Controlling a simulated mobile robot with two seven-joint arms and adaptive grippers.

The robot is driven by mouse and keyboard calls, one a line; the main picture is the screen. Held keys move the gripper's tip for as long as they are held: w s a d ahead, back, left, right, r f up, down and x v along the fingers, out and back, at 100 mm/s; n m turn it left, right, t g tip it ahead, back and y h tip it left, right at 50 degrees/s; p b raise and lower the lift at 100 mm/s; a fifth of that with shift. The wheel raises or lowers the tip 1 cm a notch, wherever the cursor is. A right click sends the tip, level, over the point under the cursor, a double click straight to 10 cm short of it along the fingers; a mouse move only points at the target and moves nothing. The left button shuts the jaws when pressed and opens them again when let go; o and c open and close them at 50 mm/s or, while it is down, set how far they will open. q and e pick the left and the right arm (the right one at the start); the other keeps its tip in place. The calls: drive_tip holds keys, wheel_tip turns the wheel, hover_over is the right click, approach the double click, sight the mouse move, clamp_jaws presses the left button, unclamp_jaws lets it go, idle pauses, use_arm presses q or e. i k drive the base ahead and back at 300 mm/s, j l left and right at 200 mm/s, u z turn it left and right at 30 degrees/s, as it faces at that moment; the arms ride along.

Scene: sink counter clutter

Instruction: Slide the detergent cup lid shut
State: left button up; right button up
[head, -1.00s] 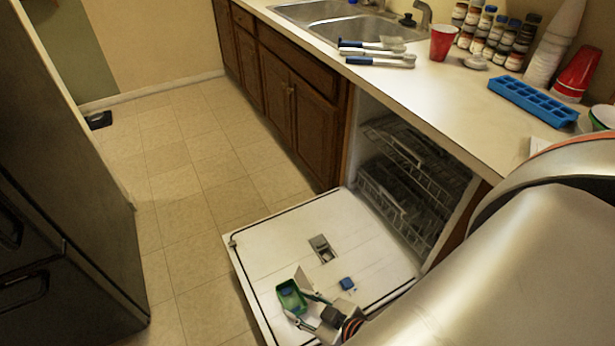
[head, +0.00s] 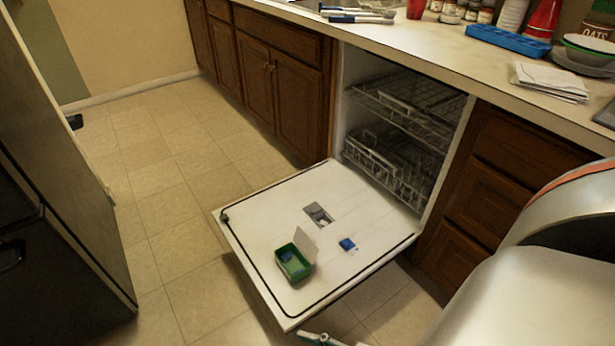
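The detergent cup (head: 319,214) is a small grey recessed unit in the inner face of the dishwasher door (head: 265,225), which lies open and flat. A lighter grey piece, apparently the lid, covers only part of it; its exact position is too small to tell. A green box (head: 295,264) with a raised white flap stands on the door, nearer the front edge. The tip of a gripper (head: 320,339), apparently my right, shows at the bottom edge, apart from the box and cup. Most of it is cut off, so its opening is hidden. My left gripper is out of view.
A small blue item (head: 347,245) sits on the door right of the box. Dishwasher racks (head: 395,150) are inside the opening. The counter (head: 440,50) holds a blue ice tray (head: 508,40), cups, jars and folded paper (head: 550,82). Floor left of the door is clear.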

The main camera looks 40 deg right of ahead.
sight(314, 209)
drive_tip(key=z, duration=1.2)
drive_tip(key=i+u, duration=0.2)
drive_tip(key=u, duration=0.15)
drive_tip(key=i+u, duration=0.15)
drive_tip(key=u, duration=0.25)
drive_tip(key=i, duration=0.5)
